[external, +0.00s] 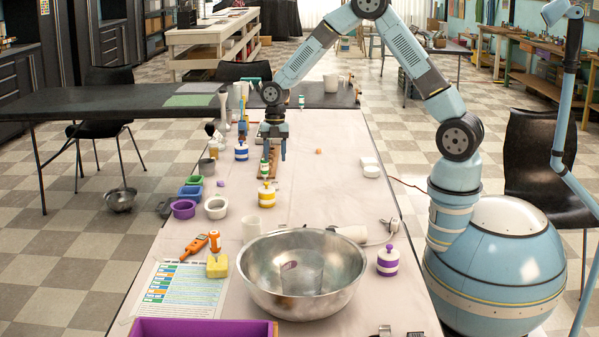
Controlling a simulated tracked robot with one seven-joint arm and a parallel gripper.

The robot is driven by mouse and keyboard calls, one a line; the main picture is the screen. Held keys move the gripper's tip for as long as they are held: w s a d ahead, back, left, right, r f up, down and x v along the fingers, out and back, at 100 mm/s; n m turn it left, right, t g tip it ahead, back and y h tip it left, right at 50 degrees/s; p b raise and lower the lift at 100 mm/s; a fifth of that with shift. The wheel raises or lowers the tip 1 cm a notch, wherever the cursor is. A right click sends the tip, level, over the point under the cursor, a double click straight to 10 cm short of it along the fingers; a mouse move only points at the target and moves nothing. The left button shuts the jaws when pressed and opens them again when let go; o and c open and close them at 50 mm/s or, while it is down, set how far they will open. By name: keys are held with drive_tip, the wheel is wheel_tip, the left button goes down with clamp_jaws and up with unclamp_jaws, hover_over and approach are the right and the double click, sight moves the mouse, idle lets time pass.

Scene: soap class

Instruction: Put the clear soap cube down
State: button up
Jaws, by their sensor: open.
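My gripper (274,155) points down over the far middle of the long covered table, with its fingers apart. Just below it are a small green-and-white bottle (265,168) and a brown wooden piece (274,164). I cannot make out a clear soap cube between or under the fingers; it may be hidden or too small to see. A small orange-tan block (318,151) lies apart, to the right of my gripper. A small purple block (220,183) lies to the left, near the bowls.
A large steel bowl (345,262) stands at the front. Yellow-striped (266,195), blue-striped (241,151) and purple-striped (387,261) jars stand around the table. Small coloured bowls line the left edge.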

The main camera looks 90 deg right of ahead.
drive_tip(key=s+a+r+m+t+h, duration=0.1)
drive_tip(key=s+a+r+m, duration=0.45)
drive_tip(key=r, duration=0.65)
drive_tip(key=s+a+r+m+t+h, duration=0.1)
drive_tip(key=s+a+r+m, duration=0.2)
drive_tip(key=s+a+r, duration=0.65)
drive_tip(key=s+a+r+m+t, duration=0.1)
drive_tip(key=s+r+m, duration=0.3)
drive_tip(key=s, duration=0.6)
drive_tip(key=s+a+r+m+t, duration=0.1)
drive_tip(key=s+r+m, duration=0.3)
drive_tip(key=s, duration=0.6)
drive_tip(key=shift+s+a+r+m+t, duration=0.4)
drive_tip(key=shift+m+t, duration=0.35)
drive_tip(key=shift+t, duration=0.05)
